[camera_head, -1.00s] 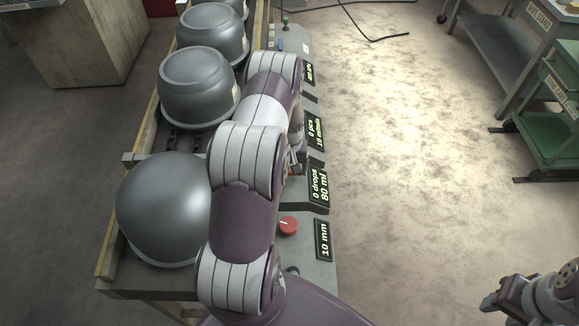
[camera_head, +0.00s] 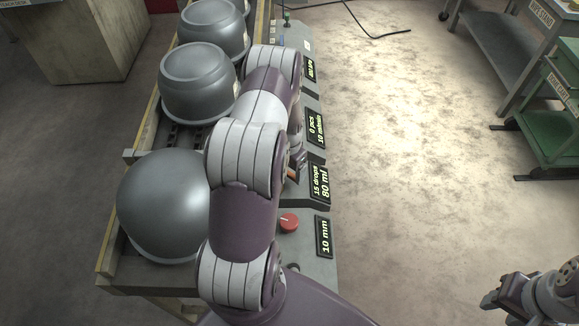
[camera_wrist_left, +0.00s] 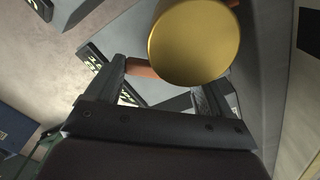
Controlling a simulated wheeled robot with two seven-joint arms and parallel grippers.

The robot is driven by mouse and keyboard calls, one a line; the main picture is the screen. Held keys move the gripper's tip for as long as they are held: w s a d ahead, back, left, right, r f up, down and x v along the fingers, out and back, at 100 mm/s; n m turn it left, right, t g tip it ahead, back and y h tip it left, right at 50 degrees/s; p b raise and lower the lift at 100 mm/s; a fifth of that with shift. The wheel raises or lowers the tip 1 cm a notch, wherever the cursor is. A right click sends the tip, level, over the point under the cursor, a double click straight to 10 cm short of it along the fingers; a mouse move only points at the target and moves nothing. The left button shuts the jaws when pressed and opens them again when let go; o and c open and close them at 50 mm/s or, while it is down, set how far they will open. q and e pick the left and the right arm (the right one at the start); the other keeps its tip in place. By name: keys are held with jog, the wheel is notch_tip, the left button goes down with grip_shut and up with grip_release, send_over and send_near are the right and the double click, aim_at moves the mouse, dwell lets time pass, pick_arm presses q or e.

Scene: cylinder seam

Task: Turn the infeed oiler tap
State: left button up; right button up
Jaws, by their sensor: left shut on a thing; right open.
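The infeed oiler tap shows in the left wrist view as an orange-brown lever (camera_wrist_left: 141,68) beside a round brass body (camera_wrist_left: 194,42). My left gripper (camera_wrist_left: 163,82) is shut on the lever, its two dark fingers on either side. In the head view my left arm hides most of this gripper and the tap; only a small orange bit of the lever (camera_head: 293,174) shows. The oiler display (camera_head: 320,182) beside it reads 15 drops, 80 ml. My right gripper (camera_head: 490,302) is open and empty at the lower right, far from the tap.
Several grey metal pots (camera_head: 164,205) stand on the conveyor left of my arm. A red knob (camera_head: 289,222) and a 10 mm display (camera_head: 324,237) sit nearer on the console. A green cart (camera_head: 555,130) stands at the right. The floor between is clear.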

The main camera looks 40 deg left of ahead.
pick_arm(q)
jog(key=shift+s+a+m, duration=0.1)
jog(key=shift+s+m, duration=0.1)
jog(key=shift+m, duration=0.8)
jog(key=shift+r, duration=0.1)
jog(key=o, duration=0.9)
jog(key=shift+s, duration=0.1)
notch_tip(320, 180, up, 13)
jog(key=shift+f+b, duration=0.15)
jog(key=shift+b, duration=0.3)
